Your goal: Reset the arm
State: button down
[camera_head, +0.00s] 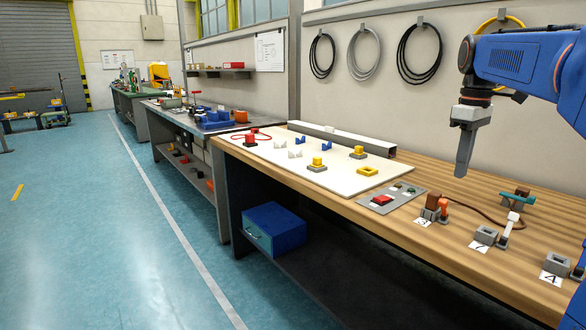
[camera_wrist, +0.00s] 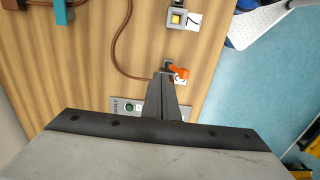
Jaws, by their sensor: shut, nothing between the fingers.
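My blue arm (camera_head: 520,62) reaches in from the right in the head view. My gripper (camera_head: 464,172) points down above the wooden bench (camera_head: 440,195), shut and empty, apart from the things on the bench. In the wrist view my gripper (camera_wrist: 166,78) shows as dark fingers held together. Beyond the tips is an orange lever (camera_wrist: 178,70) by a numbered label. The fingers partly hide a grey panel (camera_wrist: 122,105) on the bench.
In the head view, a grey panel with a red button (camera_head: 382,199), a brown block with an orange lever (camera_head: 436,207) and grey numbered blocks (camera_head: 486,235) stand along the bench's front. A white board (camera_head: 330,165) holds yellow, blue and red parts. Blue floor (camera_head: 110,230) is clear at left.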

jog(key=s+a+f+m+t, duration=0.1)
jog(key=s+a+f, duration=0.3)
jog(key=s+f, duration=0.4)
jog(key=s+a+f+m+t, duration=0.2)
jog(key=s+a+f+m, duration=0.2)
jog(key=s+f, duration=0.4)
jog(key=s+a+f+m+t, duration=0.1)
jog(key=s+a+f, duration=0.3)
jog(key=s+f, duration=0.4)
jog(key=s+m, duration=0.1)
jog(key=s, duration=0.2)
jog(key=shift+s+a+f+t, duration=0.15)
jog(key=shift+s+f+t, duration=0.05)
jog(key=shift+f+t, duration=0.2)
